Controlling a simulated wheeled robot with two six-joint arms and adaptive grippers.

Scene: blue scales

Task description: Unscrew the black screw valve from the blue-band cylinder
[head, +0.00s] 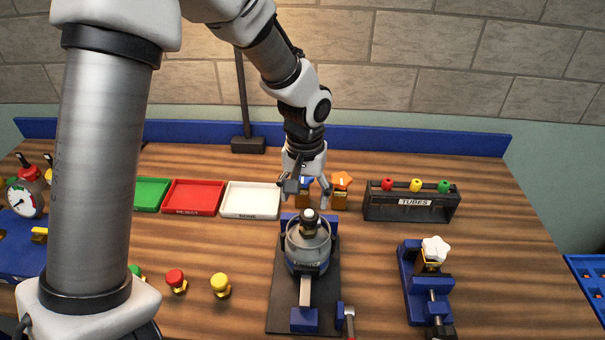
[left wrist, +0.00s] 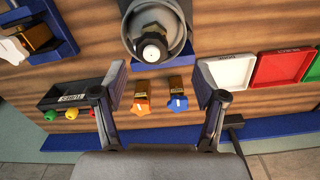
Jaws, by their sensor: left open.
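The cylinder (head: 306,252) stands upright in a holder on a black base plate. A black screw valve (head: 309,226) with a pale round tip sits on top of it. In the left wrist view, the cylinder (left wrist: 176,40) and the valve (left wrist: 150,48) show at the top centre. The blue band is hard to tell from the blue holder. My left gripper (head: 307,191) is open and empty, behind and above the valve and apart from it. In the left wrist view, its fingers (left wrist: 160,85) are spread wide below the cylinder. My right gripper is out of view.
Orange (head: 342,181) and blue (head: 306,181) knobs stand behind the cylinder. A TUBES rack (head: 411,216) and a clamp with a white knob (head: 411,279) are to the right. White (head: 250,214) and red (head: 192,210) trays lie left. Yellow (head: 220,285) and red (head: 175,280) knobs stand front left.

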